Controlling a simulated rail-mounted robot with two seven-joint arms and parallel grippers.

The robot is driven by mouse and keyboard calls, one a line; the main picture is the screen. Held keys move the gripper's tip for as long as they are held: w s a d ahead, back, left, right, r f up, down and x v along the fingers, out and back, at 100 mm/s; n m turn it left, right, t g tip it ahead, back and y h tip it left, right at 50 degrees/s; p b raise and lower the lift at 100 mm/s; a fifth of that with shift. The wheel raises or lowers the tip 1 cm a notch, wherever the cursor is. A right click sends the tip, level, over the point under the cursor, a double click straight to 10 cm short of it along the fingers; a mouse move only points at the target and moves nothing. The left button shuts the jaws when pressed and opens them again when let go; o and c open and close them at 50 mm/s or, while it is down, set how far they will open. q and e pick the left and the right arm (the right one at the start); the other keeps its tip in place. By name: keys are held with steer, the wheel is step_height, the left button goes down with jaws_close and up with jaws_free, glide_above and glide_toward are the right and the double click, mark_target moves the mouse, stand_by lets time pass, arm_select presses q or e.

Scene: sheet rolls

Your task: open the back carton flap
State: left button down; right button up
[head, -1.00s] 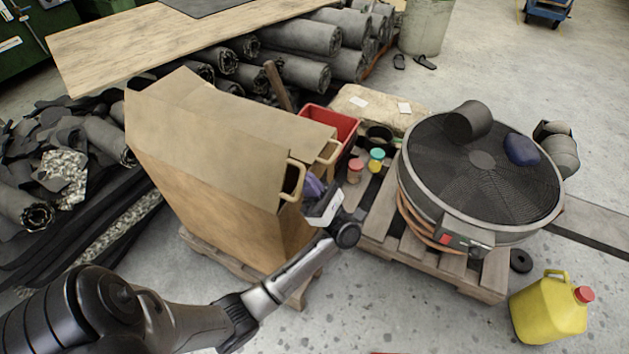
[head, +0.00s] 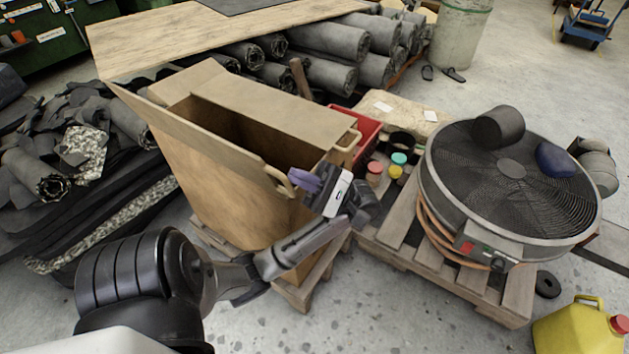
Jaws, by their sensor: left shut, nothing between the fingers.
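The tall brown carton (head: 215,200) stands on a small pallet, left of centre. Its back flap (head: 270,105) lies across the rear of the top, with a tan loop handle (head: 347,142) at its right end. The front flap (head: 180,130) is swung up and outward towards me, with its own handle (head: 283,182). A dark opening (head: 240,135) shows between the flaps. My left gripper (head: 304,181), with purple fingers, is shut and empty at the carton's right end, close beside the front flap's handle. Whether it touches that handle I cannot tell. My right gripper is not in view.
A round fan (head: 510,175) stands on a pallet (head: 400,240) at right, near a red bin (head: 367,132) and several small jars. Grey rolls (head: 330,40) and a wooden board (head: 180,35) lie behind the carton. A yellow jug (head: 580,330) stands front right.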

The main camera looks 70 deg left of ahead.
arm_select(q)
steer(key=shift+s+d+f+n+t+h+b, duration=0.1)
steer(key=shift+s+d+n+t+h+b, duration=0.15)
steer(key=shift+n+h, duration=0.25)
steer(key=shift+s+d+n+t+h+b, duration=0.15)
steer(key=shift+s+n+h+b, duration=0.15)
steer(key=shift+n+h, duration=0.2)
steer(key=shift+w, duration=0.15)
steer(key=v, duration=1.3)
steer(key=shift+w+f, duration=0.15)
steer(key=shift+w, duration=0.15)
